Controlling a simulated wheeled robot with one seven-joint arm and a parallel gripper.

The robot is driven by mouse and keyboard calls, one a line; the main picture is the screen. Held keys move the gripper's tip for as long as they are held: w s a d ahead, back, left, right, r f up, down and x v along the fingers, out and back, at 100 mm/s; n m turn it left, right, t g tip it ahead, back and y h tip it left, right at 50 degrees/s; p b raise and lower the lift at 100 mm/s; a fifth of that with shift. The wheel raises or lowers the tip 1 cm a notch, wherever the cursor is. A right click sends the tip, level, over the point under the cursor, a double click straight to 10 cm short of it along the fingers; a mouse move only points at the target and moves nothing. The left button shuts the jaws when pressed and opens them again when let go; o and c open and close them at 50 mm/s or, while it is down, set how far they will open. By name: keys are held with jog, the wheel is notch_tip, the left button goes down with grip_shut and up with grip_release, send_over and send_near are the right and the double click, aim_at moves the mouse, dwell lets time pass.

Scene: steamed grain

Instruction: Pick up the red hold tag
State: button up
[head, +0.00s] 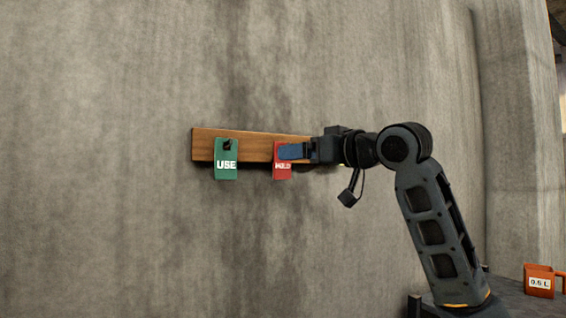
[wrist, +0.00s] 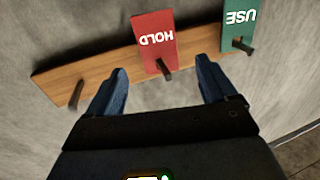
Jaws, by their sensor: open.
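The red hold tag (head: 281,172) hangs on a wooden peg board (head: 258,150) on the concrete wall, partly hidden behind my gripper in the head view. In the wrist view the red tag (wrist: 155,38) appears upside down, with a dark peg (wrist: 163,69) at its end. My gripper (head: 284,152) is open, and its blue fingers (wrist: 163,76) are on either side of the tag's peg end in the wrist view. They look apart from the tag there, with nothing between them held.
A green USE tag (head: 226,160) hangs on the board left of the red tag. Another bare peg (wrist: 76,94) shows in the wrist view. An orange measuring cup (head: 540,281) stands on a dark surface at lower right. The wall around the board is clear.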

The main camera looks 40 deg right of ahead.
jog(key=w, duration=0.4)
jog(key=shift+w+d, duration=0.15)
jog(key=shift+w, duration=0.2)
jog(key=shift+c, duration=0.5)
jog(key=c, duration=1)
jog(key=shift+r, duration=0.15)
jog(key=s+a, duration=0.1)
jog(key=s, duration=0.4)
jog(key=s+a, duration=0.2)
jog(key=s, duration=0.4)
jog(key=s+a, duration=0.2)
jog(key=s, duration=0.4)
jog(key=shift+s+r, duration=0.1)
jog(key=shift+s, duration=0.05)
